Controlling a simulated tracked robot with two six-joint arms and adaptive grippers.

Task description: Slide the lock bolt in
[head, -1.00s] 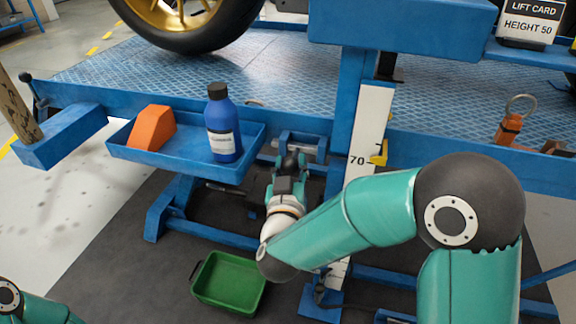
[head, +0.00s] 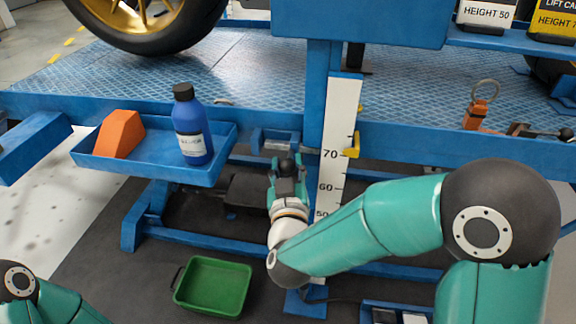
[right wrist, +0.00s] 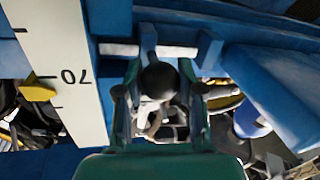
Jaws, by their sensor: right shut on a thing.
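The lock bolt (right wrist: 182,52) is a pale bar lying crosswise at a blue bracket (head: 276,141) under the lift's platform edge. A dark arm joins it to a round black knob (right wrist: 159,80). My right gripper (head: 287,168) is just below the bracket, left of the height scale. In the right wrist view its two green fingers (right wrist: 160,98) stand on either side of the knob, and it is shut on it. How far the bolt reaches into the bracket cannot be told. Only part of my left arm shows, at the lower left; its gripper is out of view.
A white height scale (head: 337,120) with a yellow pointer (head: 353,147) near 70 stands right of the gripper. A blue tray (head: 222,160) holding an orange wedge (head: 120,133) and a blue bottle (head: 191,128) is to its left. A green bin (head: 213,287) lies below on the floor.

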